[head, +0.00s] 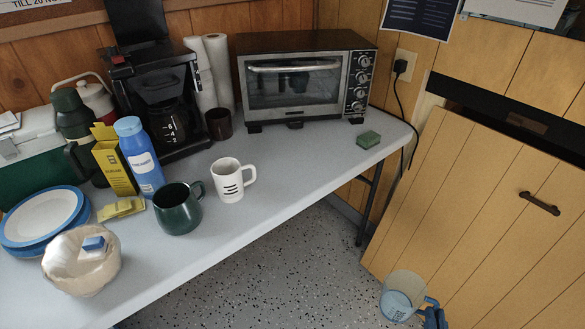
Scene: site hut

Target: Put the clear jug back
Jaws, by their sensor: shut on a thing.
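The clear jug (403,294) is at the bottom right of the head view, in front of the wooden panel and beyond the table's right side. It looks upright, and its lower part is bluish; I cannot tell whether that is liquid. My gripper (432,308), with blue fingers, is shut on the jug at its right side, where the handle would be. The fingers hide the grip itself. The coffee maker (150,85) stands on the table at the back left with its lid up and a dark glass carafe (166,124) in it.
A toaster oven (305,80) stands at the table's back. A green sponge (368,139) lies near the right edge. The table's (300,165) middle right is clear.

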